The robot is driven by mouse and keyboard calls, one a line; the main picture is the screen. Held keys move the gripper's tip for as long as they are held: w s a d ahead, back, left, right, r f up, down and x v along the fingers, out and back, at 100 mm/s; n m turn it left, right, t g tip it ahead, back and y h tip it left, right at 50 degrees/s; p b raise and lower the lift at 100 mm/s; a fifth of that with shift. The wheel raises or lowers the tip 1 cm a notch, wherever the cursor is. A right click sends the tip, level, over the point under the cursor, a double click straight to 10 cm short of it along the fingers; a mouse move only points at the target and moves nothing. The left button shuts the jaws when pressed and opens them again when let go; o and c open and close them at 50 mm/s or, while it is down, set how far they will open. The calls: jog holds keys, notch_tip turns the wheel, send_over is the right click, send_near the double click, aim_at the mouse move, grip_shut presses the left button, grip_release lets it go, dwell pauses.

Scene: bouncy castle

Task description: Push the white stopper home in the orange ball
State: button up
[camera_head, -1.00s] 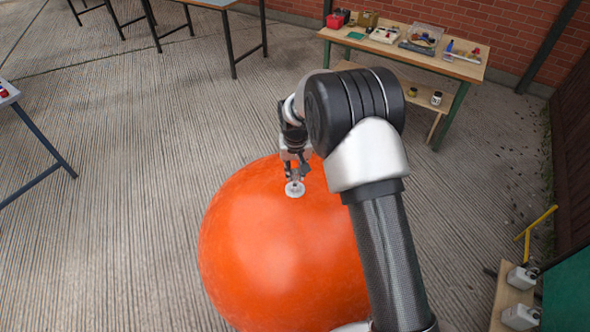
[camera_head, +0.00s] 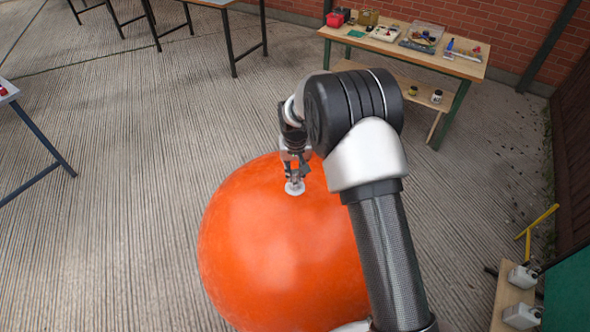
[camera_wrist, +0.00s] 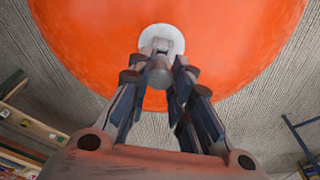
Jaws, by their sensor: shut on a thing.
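The large orange ball (camera_head: 275,245) stands on the ground in front of me, partly hidden by my arm. The white stopper (camera_head: 295,188) is at the ball's upper surface, its round flange showing flat against the orange skin. In the wrist view, the stopper's white disc (camera_wrist: 163,40) lies against the ball (camera_wrist: 85,45). My gripper (camera_head: 296,174) is above the ball, pointing down, with its fingertips at the stopper. The fingers (camera_wrist: 159,62) are shut on a grey-white part of the stopper. How deep the stopper sits is hidden.
A workbench (camera_head: 400,48) with boxes, tools and small containers stands at the back right by the brick wall. A low wooden board with white bottles (camera_head: 522,278) is at the lower right. The ribbed concrete (camera_head: 110,190) left of the ball is clear.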

jog(key=shift+f+b, duration=0.5)
jog(key=shift+f, duration=0.3)
jog(key=o, duration=0.9)
jog(key=s+d+r, duration=0.2)
jog(key=s+r, duration=0.2)
jog(key=r, duration=0.7)
jog(key=s+d+r, duration=0.2)
jog(key=s+r, duration=0.2)
jog(key=r, duration=0.7)
jog(key=s+d+r+t, duration=0.1)
jog(key=s+d+r, duration=0.25)
jog(key=s, duration=0.65)
jog(key=s+d+r+t, duration=0.1)
jog(key=s+d+r, duration=0.3)
jog(key=s, duration=0.5)
jog(key=shift+m+t, duration=0.3)
jog(key=shift+t, duration=0.1)
jog(key=s, duration=0.3)
jog(key=s+f, duration=0.1)
jog(key=s, duration=0.3)
jog(key=s+d, duration=0.1)
jog(key=s, duration=0.2)
jog(key=shift+s+f, duration=0.2)
jog(key=shift+f, duration=0.05)
